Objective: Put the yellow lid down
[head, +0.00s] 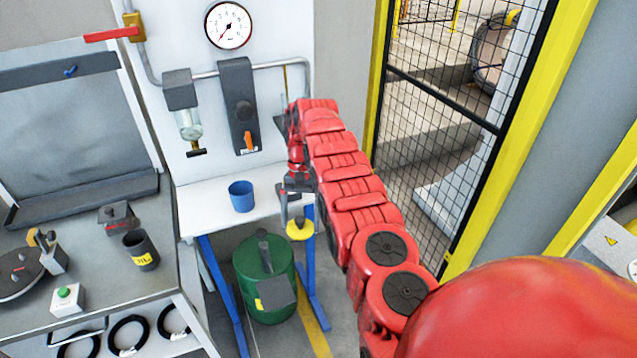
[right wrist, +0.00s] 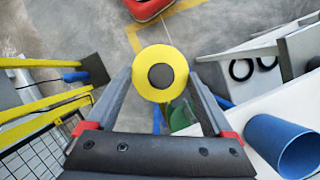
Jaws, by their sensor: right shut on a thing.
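The yellow lid (head: 300,229) is a round disc with a dark knob in its centre. My right gripper (head: 293,212) is shut on it and holds it in the air at the front right edge of the white table (head: 200,196), above floor level. In the right wrist view the lid (right wrist: 174,57) shows face-on between the two fingers. The blue cup (head: 241,196) stands upright on the white table, to the left of the gripper; the cup (right wrist: 284,144) is also at the lower right of the wrist view. My left gripper is not in view.
A green drum (head: 262,290) stands on the floor under the white table. A grey bench (head: 90,262) at left bears a dark cup (head: 140,250) and a green-button box (head: 67,298). A yellow-framed mesh fence (head: 440,110) is at right. The white table is mostly clear around the blue cup.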

